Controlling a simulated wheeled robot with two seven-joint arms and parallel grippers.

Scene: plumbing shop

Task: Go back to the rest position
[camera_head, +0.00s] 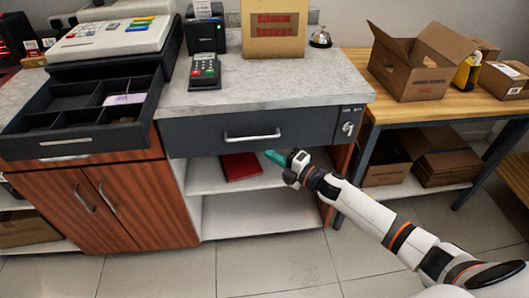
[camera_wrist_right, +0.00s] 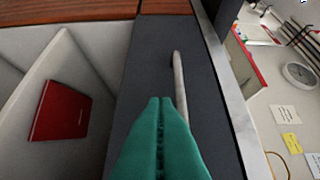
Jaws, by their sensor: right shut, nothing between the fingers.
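My right gripper (camera_head: 274,157) reaches in from the lower right in the head view, just below the handle of the closed dark drawer (camera_head: 205,132). Its teal fingers (camera_wrist_right: 160,140) are together and empty in the right wrist view. The drawer's metal handle (camera_head: 252,136) shows just beyond the fingertips in the wrist view (camera_wrist_right: 178,80); I cannot tell whether they touch. My left gripper is in neither view.
A red book (camera_head: 240,166) lies on the shelf under the drawer. The cash register's drawer (camera_head: 85,110) stands open at left. An open cardboard box (camera_head: 420,75) is on the wooden table at right. The floor in front is clear.

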